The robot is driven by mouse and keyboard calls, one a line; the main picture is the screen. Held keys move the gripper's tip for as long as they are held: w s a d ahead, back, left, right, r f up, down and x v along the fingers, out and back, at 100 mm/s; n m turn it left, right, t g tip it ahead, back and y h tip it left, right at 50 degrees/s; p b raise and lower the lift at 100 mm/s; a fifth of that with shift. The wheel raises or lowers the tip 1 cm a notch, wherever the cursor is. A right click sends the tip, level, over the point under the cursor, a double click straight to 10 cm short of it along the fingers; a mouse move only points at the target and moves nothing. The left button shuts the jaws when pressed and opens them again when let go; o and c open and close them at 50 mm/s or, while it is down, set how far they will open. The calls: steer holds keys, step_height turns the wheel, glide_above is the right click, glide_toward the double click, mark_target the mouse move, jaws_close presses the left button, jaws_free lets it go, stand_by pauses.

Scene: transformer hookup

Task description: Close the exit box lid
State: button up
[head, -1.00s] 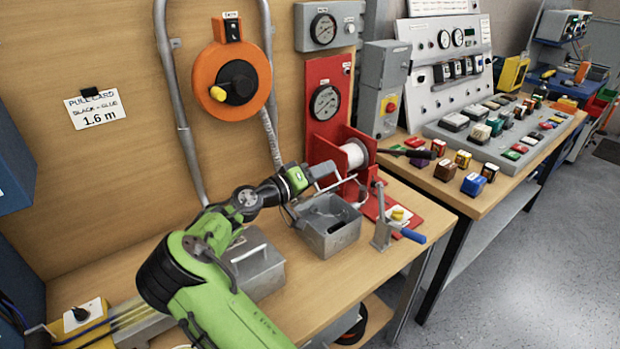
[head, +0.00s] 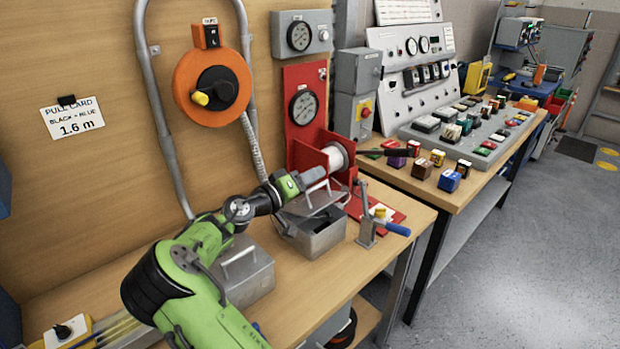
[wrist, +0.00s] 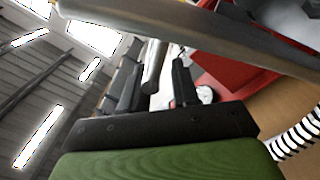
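The exit box appears to be the open grey metal box (head: 322,238) on the bench beside the red reel stand. Its grey lid (head: 310,199) is tilted above it, with a dark gap showing at the front. My gripper (head: 316,176) is at the lid's handle. In the wrist view, the fingers of my gripper (wrist: 157,88) stand apart with a grey bar (wrist: 153,66), probably the handle, between them. The bar is close to the left finger; firm contact on both sides cannot be told. A grey metal edge, apparently the lid (wrist: 200,25), crosses above the fingers.
A closed grey box with a handle (head: 243,272) stands left of the open box, below my arm. The red reel stand (head: 325,160) is close behind. The front bench strip is clear.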

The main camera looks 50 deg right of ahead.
steer(key=shift+o, duration=0.4)
step_height(320, 180, up, 10)
steer(key=p, duration=0.3)
steer(key=shift+p, duration=0.3)
steer(key=s+a+f+t+y+p, duration=0.2)
steer(key=s+a+f+y+p, duration=0.3)
steer(key=y, duration=0.3)
steer(key=s+a+r+n+t+y+p, duration=0.1)
steer(key=s+a+r+n+y, duration=0.1)
steer(key=s+a, duration=0.4)
steer(key=s+a+r+n+t+y+p, duration=0.2)
steer(key=s+a+n+y, duration=0.2)
steer(key=a, duration=0.9)
steer(key=s+a+r+n+t+y+p, duration=0.1)
steer(key=s+a+r+n+y, duration=0.1)
steer(key=s+a, duration=0.6)
steer(key=shift+s+a+r+n+t+y+p, duration=0.3)
steer(key=shift+a+n+y, duration=0.2)
steer(key=shift+a+y, duration=0.65)
